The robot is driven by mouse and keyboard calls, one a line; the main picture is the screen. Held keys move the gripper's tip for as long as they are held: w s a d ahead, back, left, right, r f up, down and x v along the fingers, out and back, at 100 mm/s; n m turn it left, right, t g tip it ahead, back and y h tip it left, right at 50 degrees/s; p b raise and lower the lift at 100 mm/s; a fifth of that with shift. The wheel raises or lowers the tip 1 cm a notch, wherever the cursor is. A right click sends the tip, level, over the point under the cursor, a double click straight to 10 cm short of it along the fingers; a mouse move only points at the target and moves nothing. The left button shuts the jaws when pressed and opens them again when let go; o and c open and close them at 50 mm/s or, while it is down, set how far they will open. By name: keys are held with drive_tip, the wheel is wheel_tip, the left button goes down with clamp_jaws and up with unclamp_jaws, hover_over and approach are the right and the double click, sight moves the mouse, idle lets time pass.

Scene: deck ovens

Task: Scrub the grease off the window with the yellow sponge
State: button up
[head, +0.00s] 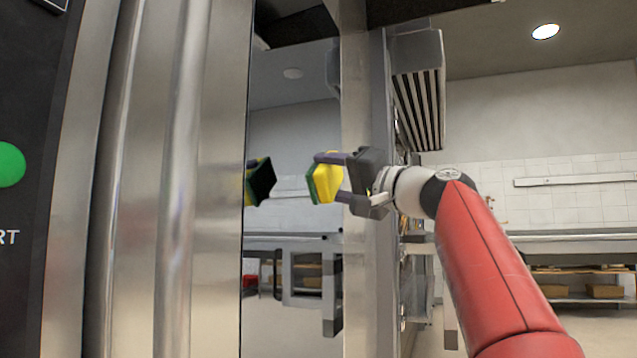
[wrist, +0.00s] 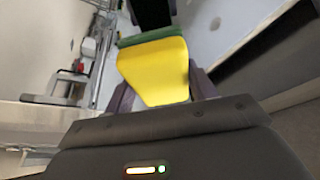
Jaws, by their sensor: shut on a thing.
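The yellow sponge (head: 327,182) has a green scouring side that faces left, toward the window. My gripper (head: 337,178) is shut on it, with a finger at each side. In the wrist view the sponge (wrist: 155,72) sits between the fingers, green edge pointing away. The window (head: 290,130) is a dark, reflective upright pane left of the gripper. A mirrored dark and green shape shows in it, with a gap between it and the sponge, so the sponge looks apart from the glass. I cannot make out any grease on the pane.
A steel oven front with a vertical bar (head: 180,170) stands left of the window. A black panel with a green button (head: 10,164) is at the far left. A steel post (head: 362,290) stands behind the gripper. A counter (head: 560,243) and tiled wall are at the back right.

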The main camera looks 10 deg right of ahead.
drive_tip(key=shift+s+d, duration=0.2)
drive_tip(key=shift+d, duration=0.05)
drive_tip(key=shift+s+d+b, duration=0.15)
drive_tip(key=shift+s+d, duration=0.3)
drive_tip(key=shift+d, duration=0.2)
drive_tip(key=shift+s+d+b, duration=0.15)
drive_tip(key=shift+s+d, duration=0.3)
drive_tip(key=shift+d, duration=0.15)
